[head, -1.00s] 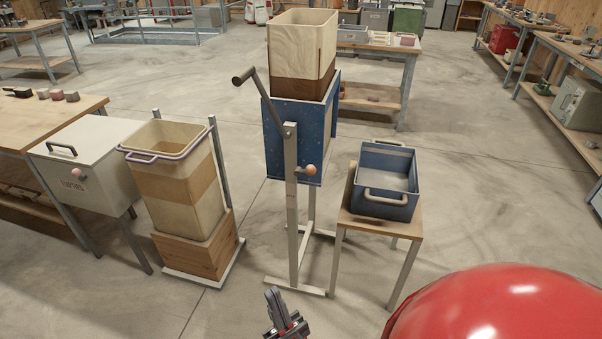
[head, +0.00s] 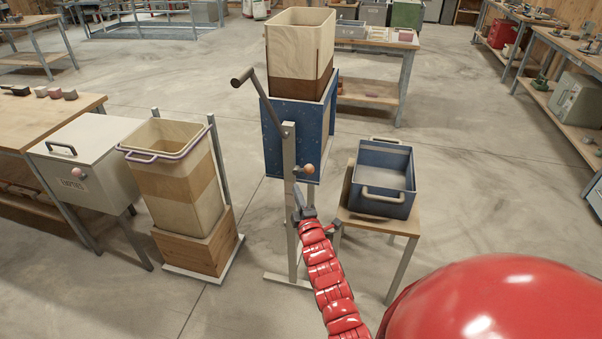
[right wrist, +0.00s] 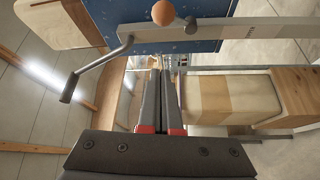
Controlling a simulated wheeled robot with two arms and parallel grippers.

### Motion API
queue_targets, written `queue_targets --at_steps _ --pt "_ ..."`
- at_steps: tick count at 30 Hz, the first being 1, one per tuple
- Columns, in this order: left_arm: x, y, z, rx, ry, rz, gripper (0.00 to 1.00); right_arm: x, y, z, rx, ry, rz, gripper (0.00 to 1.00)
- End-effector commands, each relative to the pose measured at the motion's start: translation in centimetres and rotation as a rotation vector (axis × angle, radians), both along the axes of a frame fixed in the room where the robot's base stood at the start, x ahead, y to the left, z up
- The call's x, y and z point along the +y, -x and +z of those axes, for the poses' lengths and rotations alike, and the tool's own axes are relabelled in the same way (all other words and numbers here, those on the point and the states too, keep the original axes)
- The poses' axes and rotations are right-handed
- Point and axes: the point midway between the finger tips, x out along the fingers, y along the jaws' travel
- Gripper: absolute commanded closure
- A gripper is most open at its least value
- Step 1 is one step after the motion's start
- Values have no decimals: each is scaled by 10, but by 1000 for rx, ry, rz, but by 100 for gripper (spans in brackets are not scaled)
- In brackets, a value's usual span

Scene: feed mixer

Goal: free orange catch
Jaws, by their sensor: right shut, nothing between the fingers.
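The orange catch is a small round knob (head: 309,169) at the front of the blue mixer body (head: 274,140), close to the grey upright post (head: 291,185). It also shows at the top of the right wrist view (right wrist: 163,12). My right gripper (head: 299,200) is just below the knob in the head view, in front of the post. Its fingers (right wrist: 161,78) are shut and empty, apart from the knob. The crank (head: 262,98) runs from the post up to a dark handle at upper left. My left gripper is not in view.
A wooden hopper (head: 299,45) stands on top of the mixer. A blue handled bin (head: 382,205) sits on a small stand at right. A tall wooden bin (head: 170,190) and a white lidded box (head: 95,150) stand at left. Floor between them is clear.

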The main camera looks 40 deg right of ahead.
Motion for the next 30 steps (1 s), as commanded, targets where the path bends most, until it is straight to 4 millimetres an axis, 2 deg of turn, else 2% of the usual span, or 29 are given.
queue_targets --at_steps 8,18,30 --pt "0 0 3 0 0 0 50 -1 -8 4 -4 1 2 100" --pt "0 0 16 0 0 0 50 -16 -48 8 -1 -3 2 100" --pt "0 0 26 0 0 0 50 -31 -88 11 -2 -2 0 100"
